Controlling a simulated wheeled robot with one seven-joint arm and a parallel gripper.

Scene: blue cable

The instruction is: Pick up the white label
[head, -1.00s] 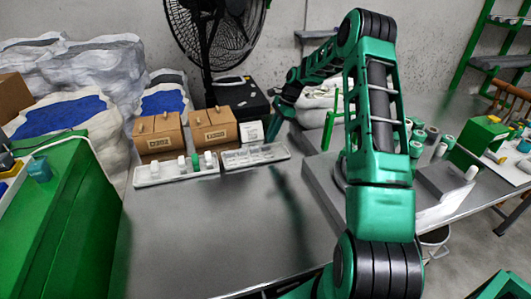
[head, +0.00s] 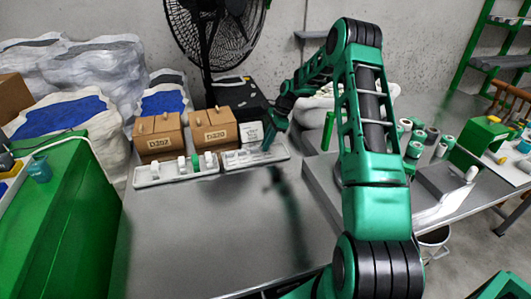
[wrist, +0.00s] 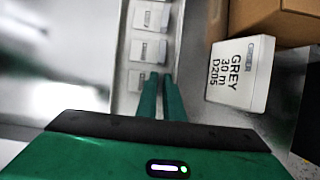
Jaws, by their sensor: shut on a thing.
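The shallow grey label tray (head: 235,164) lies on the table in the head view, and its side runs up the middle of the wrist view. White labels (wrist: 149,50) lie in its compartments. My gripper (head: 267,146) reaches down into the right part of this tray.
A white box (wrist: 238,75) reading "GREY 30 m D205" stands right of my fingers. Cardboard boxes (head: 222,137) stand behind the trays. Another tray (head: 150,174) with white and green pieces is at left. The front table is clear.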

